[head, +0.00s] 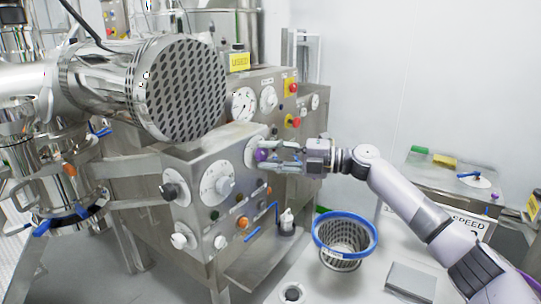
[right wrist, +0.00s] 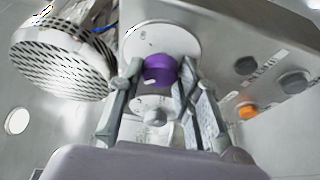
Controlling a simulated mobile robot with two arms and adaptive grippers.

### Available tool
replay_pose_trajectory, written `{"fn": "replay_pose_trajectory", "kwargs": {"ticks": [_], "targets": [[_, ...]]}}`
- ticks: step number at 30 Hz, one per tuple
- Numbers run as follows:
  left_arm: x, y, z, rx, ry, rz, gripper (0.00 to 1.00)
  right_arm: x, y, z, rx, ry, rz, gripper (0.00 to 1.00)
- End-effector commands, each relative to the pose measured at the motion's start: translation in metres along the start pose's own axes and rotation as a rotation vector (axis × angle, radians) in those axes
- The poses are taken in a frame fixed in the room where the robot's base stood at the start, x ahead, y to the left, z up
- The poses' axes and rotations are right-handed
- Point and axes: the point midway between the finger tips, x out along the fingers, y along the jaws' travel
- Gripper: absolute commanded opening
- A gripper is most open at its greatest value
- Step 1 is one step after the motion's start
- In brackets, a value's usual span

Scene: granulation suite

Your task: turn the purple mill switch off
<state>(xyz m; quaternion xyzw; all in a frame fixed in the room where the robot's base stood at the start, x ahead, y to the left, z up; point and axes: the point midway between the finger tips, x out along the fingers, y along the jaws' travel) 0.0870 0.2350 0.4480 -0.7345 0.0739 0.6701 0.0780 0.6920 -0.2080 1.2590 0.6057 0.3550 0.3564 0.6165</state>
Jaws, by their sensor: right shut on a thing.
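The purple mill switch (head: 262,155) is a round knob on a white dial plate, on the upper right part of the steel control box's face. It also shows in the right wrist view (right wrist: 159,69), with a small pale mark near its lower edge. My right gripper (head: 268,152) reaches in from the right and is shut on the purple knob. In the right wrist view its two fingers (right wrist: 160,78) stand on either side of the knob. The left gripper is not in view.
The steel control box (head: 215,150) carries other dials and an orange button (head: 243,222). A large perforated drum (head: 185,88) hangs at upper left. A blue-rimmed basket (head: 345,240) stands below my right arm. Red emergency buttons (head: 294,88) are on the panel behind.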

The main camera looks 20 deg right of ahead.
Motion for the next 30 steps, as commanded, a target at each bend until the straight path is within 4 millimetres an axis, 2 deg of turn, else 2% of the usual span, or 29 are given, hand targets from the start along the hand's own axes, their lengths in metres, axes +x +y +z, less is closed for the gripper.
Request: {"fn": "replay_pose_trajectory", "kwargs": {"ticks": [4, 5, 13, 23, 26, 30], "targets": [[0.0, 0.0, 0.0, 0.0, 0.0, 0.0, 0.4, 0.0, -0.001, 0.0, -0.002, 0.001, -0.003, 0.03], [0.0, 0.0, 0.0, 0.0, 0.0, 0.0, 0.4, 0.0, -0.001, 0.0, -0.002, 0.001, -0.002, 0.33], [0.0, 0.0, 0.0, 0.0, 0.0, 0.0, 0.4, 0.0, -0.001, 0.0, 0.0, 0.001, -0.001, 0.51], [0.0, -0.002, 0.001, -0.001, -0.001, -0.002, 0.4, -0.002, 0.0, 0.0, 0.001, 0.0, 0.0, 0.51], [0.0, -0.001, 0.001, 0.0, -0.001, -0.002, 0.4, -0.011, -0.001, 0.0, 0.002, -0.001, 0.0, 0.51], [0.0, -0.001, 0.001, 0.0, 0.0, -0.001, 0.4, -0.036, -0.002, 0.001, 0.0, -0.003, -0.003, 0.51]]}}
